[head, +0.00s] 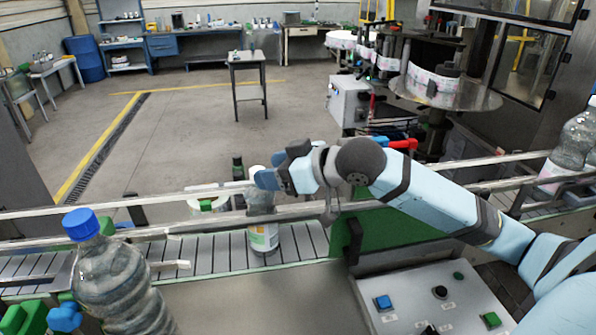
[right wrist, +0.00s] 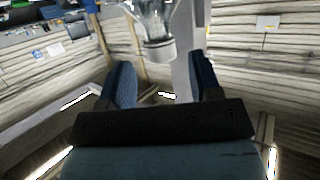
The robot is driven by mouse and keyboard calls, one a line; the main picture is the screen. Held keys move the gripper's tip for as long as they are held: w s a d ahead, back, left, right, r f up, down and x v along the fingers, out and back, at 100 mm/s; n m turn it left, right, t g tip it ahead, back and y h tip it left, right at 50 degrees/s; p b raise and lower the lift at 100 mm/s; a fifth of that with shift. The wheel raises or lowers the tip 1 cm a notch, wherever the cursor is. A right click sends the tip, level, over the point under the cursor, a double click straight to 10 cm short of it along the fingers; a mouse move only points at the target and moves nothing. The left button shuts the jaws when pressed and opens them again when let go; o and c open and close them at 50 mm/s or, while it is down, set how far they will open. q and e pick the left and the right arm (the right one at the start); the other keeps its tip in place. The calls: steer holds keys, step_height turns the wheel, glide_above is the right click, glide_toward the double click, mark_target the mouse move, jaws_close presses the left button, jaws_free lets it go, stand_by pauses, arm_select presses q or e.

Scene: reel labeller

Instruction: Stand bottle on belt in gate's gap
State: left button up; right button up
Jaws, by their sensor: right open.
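A clear bottle (head: 264,236) with a white and green label stands upright on the slatted belt (head: 205,254). My right gripper (head: 268,178) is at its top, and its fingers partly hide the neck. In the right wrist view my right gripper (right wrist: 163,82) is open, its two blue fingers apart. A clear bottle neck with a pale cap (right wrist: 158,48) shows between and just beyond the fingertips; I see no grip on it. The gate and its gap cannot be told clearly from the rails. My left gripper is not in view.
A large bottle with a blue cap (head: 113,285) stands at the front left. More bottles (head: 573,145) stand at the right end. Metal rails (head: 120,236) run along the belt. A button panel (head: 440,300) is at the front right, and a label reel (head: 433,88) is behind.

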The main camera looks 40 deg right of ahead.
steer(key=b+v, duration=0.1)
steer(key=v, duration=0.5)
steer(key=shift+s+r, duration=0.1)
stand_by(0.3)
